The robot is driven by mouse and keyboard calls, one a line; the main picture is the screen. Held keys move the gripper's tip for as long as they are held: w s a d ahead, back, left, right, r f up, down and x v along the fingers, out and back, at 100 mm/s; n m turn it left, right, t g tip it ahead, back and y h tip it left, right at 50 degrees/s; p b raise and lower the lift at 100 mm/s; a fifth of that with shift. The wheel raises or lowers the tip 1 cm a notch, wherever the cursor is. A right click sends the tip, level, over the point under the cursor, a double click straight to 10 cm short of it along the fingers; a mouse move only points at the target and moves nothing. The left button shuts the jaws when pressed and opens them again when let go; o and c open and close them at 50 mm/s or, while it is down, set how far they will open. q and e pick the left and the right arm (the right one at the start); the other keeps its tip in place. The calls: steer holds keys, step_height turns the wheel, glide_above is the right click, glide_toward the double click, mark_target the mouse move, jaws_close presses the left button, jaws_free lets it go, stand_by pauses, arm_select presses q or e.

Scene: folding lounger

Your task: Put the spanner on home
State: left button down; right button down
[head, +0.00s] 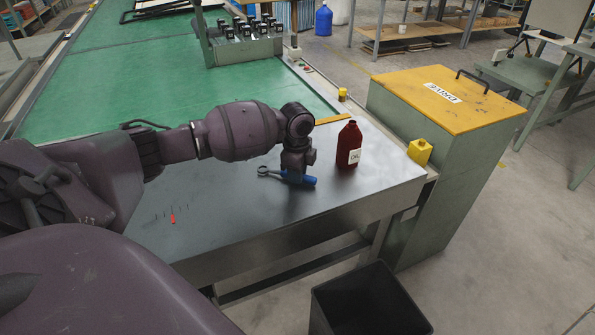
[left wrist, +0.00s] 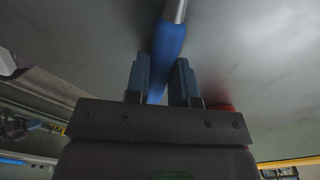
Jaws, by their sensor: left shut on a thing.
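The spanner (head: 305,180) has a blue handle and a grey metal head that points left in the head view. It is at or just above the grey metal tabletop (head: 240,205); I cannot tell if it touches. My left gripper (head: 297,174) points down over the spanner and is shut on its blue handle. In the left wrist view the spanner's handle (left wrist: 168,45) runs between the two fingers of my left gripper (left wrist: 160,82). I cannot pick out a place marked home with certainty. My right gripper is not in view.
A dark red bottle (head: 348,147) stands just right of the spanner. A small red item (head: 172,217) and several thin marks are on the tabletop at left. A yellow container (head: 420,151) is beside the yellow-topped cabinet (head: 445,100). A black bin (head: 368,305) stands in front.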

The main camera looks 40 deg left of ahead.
arm_select(q)
steer(key=shift+f, duration=0.25)
steer(key=c, duration=0.9)
jaws_free()
steer(key=shift+r, duration=0.15)
step_height(320, 180, up, 10)
steer(key=shift+f+p, duration=0.25)
steer(key=shift+p, duration=0.7)
steer(key=shift+r, duration=0.55)
